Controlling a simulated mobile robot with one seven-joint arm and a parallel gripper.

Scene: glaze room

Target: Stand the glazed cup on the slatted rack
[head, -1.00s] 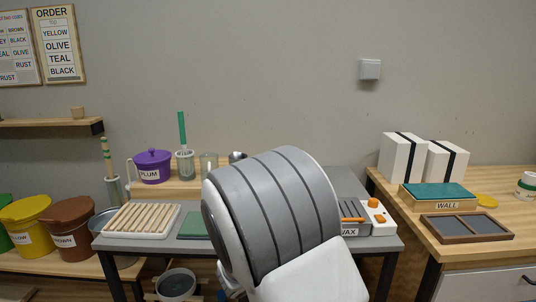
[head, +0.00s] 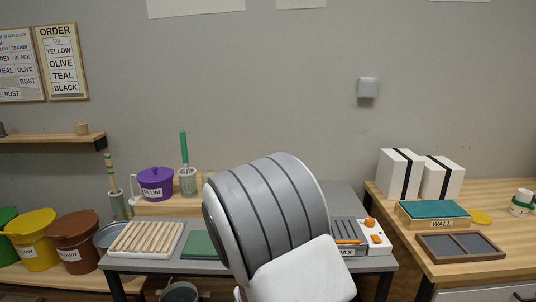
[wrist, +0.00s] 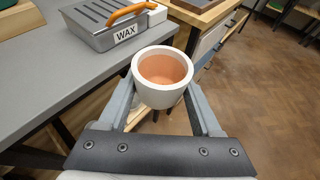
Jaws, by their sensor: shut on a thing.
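The cup (wrist: 163,80) shows in the wrist view, white outside with a bare terracotta-coloured inside. It is upright between the two fingers of my gripper (wrist: 160,98), which is shut on it. The cup is held in the air beyond the edge of the grey table, near the wax tray. The slatted rack (head: 146,238) lies at the left end of the grey table in the head view, with pale wooden slats and nothing on it. In the head view my arm hides the gripper and cup.
A green mat (head: 200,245) lies right of the rack. The wax tray (wrist: 105,22) with an orange-handled tool is on the table's right part. A purple plum pot (head: 155,184) stands behind the rack. A wooden bench (head: 470,262) with boxes is at right.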

